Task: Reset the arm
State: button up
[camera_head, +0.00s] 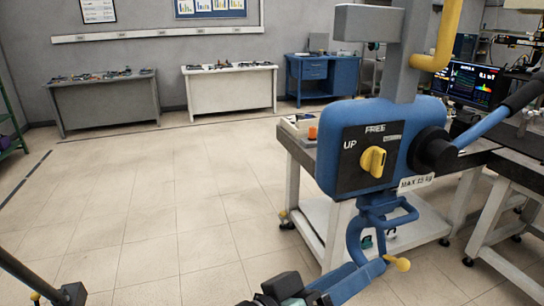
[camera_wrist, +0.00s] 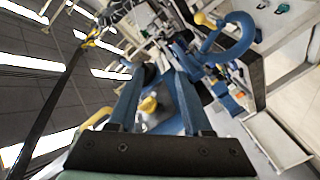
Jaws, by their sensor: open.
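My gripper (camera_wrist: 157,78) is open in the wrist view. Its two blue fingers reach forward from the dark plate, with no object clearly held between them. In the head view my gripper is at the bottom, low beside the blue hook (camera_head: 357,237) of a hoist. Whether it touches the hook cannot be told. The hook also shows at the upper right of the wrist view (camera_wrist: 243,40). Above it hangs the blue hoist control box (camera_head: 333,165), with a yellow knob (camera_head: 373,161) on a black panel marked FREE and UP.
A white-framed workbench (camera_head: 310,225) stands behind the hoist, with an orange item on top. A black handle (camera_head: 525,92) juts out at right. Grey (camera_head: 105,105), white (camera_head: 232,92) and blue (camera_head: 335,75) benches line the back wall. The tiled floor at left is clear.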

jog(key=w+a+r+t+y+p, duration=0.15)
jog(key=r+t, duration=0.25)
jog(key=r, duration=0.4)
jog(key=w+a+r+t+y+p, duration=0.1)
jog(key=a+r+t+y+p, duration=0.15)
jog(key=r, duration=0.55)
jog(key=w+a+r+t+y+p, duration=0.1)
jog(key=a+r+t+y, duration=0.2)
jog(key=r, duration=0.5)
jog(key=s+a+r+n+t+y+p, duration=0.1)
jog(key=s+r+t+y, duration=0.2)
jog(key=r, duration=0.5)
jog(key=s+a+r+n+t+y+p, duration=0.1)
jog(key=s+a+r+t+y, duration=0.1)
jog(key=s+r+t+y, duration=0.2)
notch_tip(320, 180, up, 4)
jog(key=shift+s+a+f+t, duration=0.1)
jog(key=shift+s+a+t, duration=0.05)
jog(key=shift+s+t, duration=0.55)
jog(key=shift+c, duration=0.3)
